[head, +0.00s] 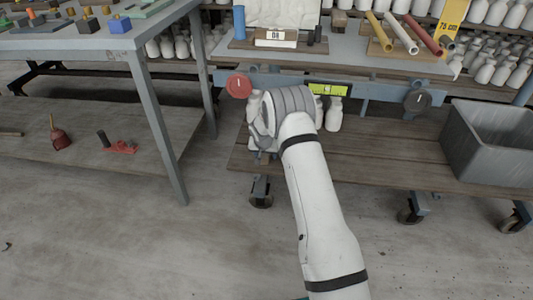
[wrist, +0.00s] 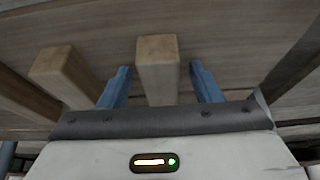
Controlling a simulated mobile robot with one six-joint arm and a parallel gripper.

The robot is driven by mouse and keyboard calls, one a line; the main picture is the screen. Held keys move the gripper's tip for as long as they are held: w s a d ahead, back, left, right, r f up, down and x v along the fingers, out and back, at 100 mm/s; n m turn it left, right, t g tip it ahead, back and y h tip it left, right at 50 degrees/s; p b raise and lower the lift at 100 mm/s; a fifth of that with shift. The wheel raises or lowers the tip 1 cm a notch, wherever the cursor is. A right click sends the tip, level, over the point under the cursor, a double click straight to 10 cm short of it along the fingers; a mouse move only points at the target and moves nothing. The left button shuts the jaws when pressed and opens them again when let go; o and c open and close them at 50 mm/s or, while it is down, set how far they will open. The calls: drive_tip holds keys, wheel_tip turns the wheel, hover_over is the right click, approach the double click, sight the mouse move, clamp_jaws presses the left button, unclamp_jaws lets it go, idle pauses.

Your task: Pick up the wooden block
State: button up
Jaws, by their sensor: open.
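In the wrist view, a light brown wooden block (wrist: 157,78) stands between the two blue fingers of my gripper (wrist: 159,69). The fingers are open, with a visible gap on each side of the block. A second, similar wooden piece (wrist: 62,72) lies to the left, outside the left finger. In the head view, my white arm reaches to the front of the cart, and its wrist hides my fingers and whatever is between them.
The cart has a lower wooden board (head: 400,165) and a grey bin (head: 490,140) at right. White bottles stand around my wrist, one just right of it (head: 334,115). A grey table (head: 150,80) stands at left. The floor in front is clear.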

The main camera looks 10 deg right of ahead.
drive_tip(key=c, duration=1.1)
drive_tip(key=shift+r, duration=0.1)
